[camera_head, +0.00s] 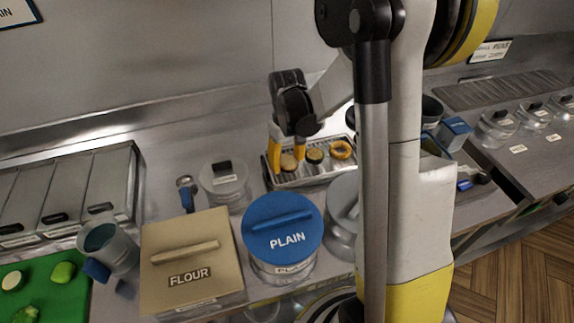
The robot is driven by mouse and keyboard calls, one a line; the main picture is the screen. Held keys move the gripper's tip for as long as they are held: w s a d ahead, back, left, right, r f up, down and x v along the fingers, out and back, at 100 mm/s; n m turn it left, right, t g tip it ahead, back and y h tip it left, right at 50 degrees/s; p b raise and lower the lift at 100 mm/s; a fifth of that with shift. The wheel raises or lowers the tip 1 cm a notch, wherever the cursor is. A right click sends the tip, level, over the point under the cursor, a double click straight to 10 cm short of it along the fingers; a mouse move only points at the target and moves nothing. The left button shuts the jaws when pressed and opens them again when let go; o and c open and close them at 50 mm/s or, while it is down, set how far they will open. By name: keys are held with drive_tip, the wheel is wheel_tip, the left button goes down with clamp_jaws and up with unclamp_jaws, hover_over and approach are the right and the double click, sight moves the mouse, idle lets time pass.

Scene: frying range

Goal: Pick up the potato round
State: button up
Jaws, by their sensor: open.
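A metal tray (318,174) at the back of the counter holds a row of food pieces. A tan round (289,163), which looks like the potato round, lies at its left end. To its right are a dark-rimmed round (314,156) and a golden ring (341,149). My gripper (286,158) points down over the tray's left end with its yellow fingers apart. The tan round shows between the fingers in this view. I cannot tell whether they touch it or how high they are. My arm hides part of the tray's right side.
In front stand a tan FLOUR box (188,262), a blue-lidded PLAIN container (283,229) and a clear lidded jar (224,181). A green board (40,292) with food pieces lies at left. A blue box (453,134) stands right of the tray. Lidded pots (497,122) are at far right.

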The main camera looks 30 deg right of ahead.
drive_tip(key=shift+c, duration=0.2)
drive_tip(key=c, duration=0.5)
drive_tip(key=shift+r, duration=0.1)
